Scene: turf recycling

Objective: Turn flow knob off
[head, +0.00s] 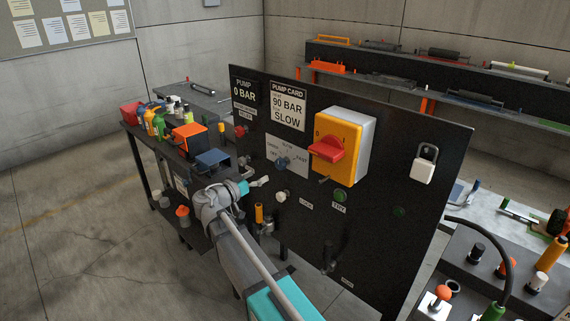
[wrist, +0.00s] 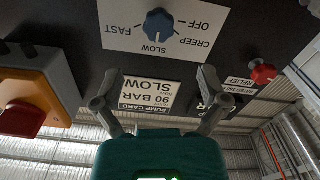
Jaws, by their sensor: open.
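The blue flow knob (head: 283,162) is on a pale dial plate on the black panel, with positions OFF, CREEP, SLOW and FAST. In the wrist view, which is upside down, the knob (wrist: 159,25) is at the top centre, beyond my fingertips. My gripper (head: 262,181) is in front of the panel, a little left of and below the knob in the head view. In the wrist view my gripper (wrist: 160,80) is open and empty, its fingers spread wide and apart from the knob.
A yellow switch box (head: 353,145) with a red handle is right of the dial. A red relief knob (wrist: 263,73) is on its other side. The pump card (head: 288,106) reads 90 BAR, SLOW; a display (head: 244,92) reads 0 BAR. A padlock (head: 426,164) hangs farther right.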

